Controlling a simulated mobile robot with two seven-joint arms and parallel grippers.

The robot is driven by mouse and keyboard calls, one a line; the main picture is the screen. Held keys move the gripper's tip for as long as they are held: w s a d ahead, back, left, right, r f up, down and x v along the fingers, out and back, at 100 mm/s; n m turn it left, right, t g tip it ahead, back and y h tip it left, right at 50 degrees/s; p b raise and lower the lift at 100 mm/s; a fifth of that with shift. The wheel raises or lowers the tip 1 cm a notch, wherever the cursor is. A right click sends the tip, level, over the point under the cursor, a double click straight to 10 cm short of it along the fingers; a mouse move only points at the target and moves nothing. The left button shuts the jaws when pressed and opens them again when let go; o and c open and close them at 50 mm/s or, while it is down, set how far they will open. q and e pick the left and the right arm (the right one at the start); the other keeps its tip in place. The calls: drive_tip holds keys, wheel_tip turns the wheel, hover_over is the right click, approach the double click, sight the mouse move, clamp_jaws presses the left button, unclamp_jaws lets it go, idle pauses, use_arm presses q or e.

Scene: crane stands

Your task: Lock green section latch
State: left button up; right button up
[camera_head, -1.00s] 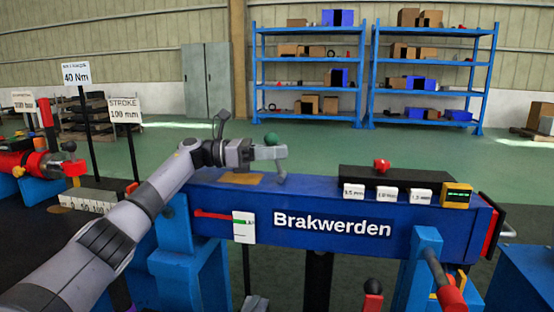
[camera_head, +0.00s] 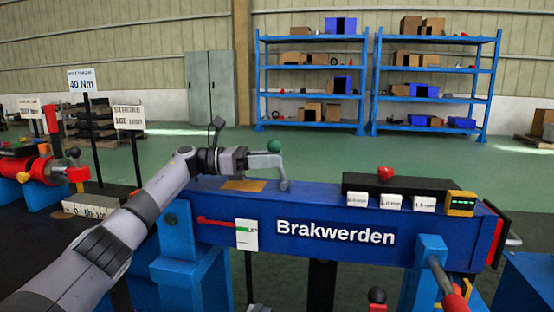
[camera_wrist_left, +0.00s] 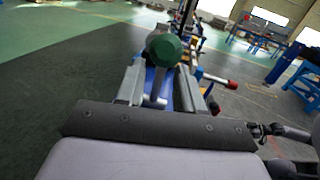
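In the left wrist view, the green knob (camera_wrist_left: 164,50) lies ahead, in line with the gap between my two grey fingers (camera_wrist_left: 158,88). The fingers stand apart, and a grey lever rod shows between them. Whether either finger touches the lever is unclear. My right gripper is not in view.
The beam carries a red pointer by a white and green plate (camera_head: 246,235), a black box with a red knob (camera_head: 385,173), and a yellow-framed display (camera_head: 460,203). A grey rod with a red grip (camera_head: 455,302) sticks out at the lower right. Signs stand left.

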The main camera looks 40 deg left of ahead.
use_arm(q)
drive_tip(key=v, duration=0.5)
drive_tip(key=shift+s+a, duration=0.1)
drive_tip(key=shift+r, duration=0.1)
idle(0.3)
